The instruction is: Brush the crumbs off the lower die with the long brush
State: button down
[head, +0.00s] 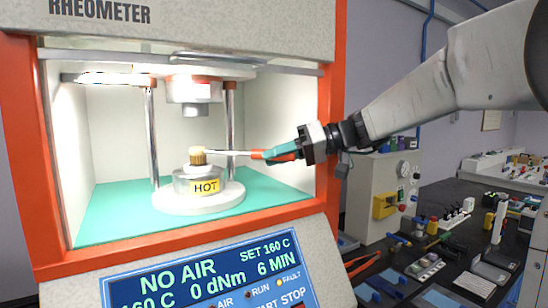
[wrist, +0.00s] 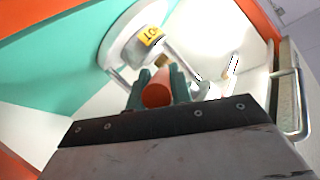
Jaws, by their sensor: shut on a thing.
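The long brush (head: 234,153) has an orange handle, a thin pale shaft and a tan bristle head (head: 198,156). My gripper (head: 284,152) is shut on the orange handle, which also shows end-on between the green fingers in the wrist view (wrist: 158,90). The brush reaches through the open front into the chamber, roughly level. Its bristles are at the top of the lower die (head: 188,182), which carries a yellow HOT label; I cannot tell whether they touch. The lower die also shows in the wrist view (wrist: 138,46). No crumbs can be made out.
The upper die (head: 190,90) hangs above the lower die between metal posts (head: 230,115). The orange frame (head: 328,130) bounds the opening. A control panel (head: 200,280) reading NO AIR is below. A dark bench (head: 440,255) with tools is at right.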

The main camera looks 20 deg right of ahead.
jog(key=shift+w, duration=0.45)
jog(key=shift+w+r, duration=0.1)
jog(key=shift+w, duration=0.15)
jog(key=shift+r, duration=0.15)
jog(key=shift+s, duration=0.15)
jog(key=shift+s+f, duration=0.25)
jog(key=shift+s+d, duration=0.1)
jog(key=shift+s, duration=0.25)
jog(key=shift+d+f, duration=0.1)
jog(key=shift+d, duration=0.25)
jog(key=shift+w+a, duration=0.1)
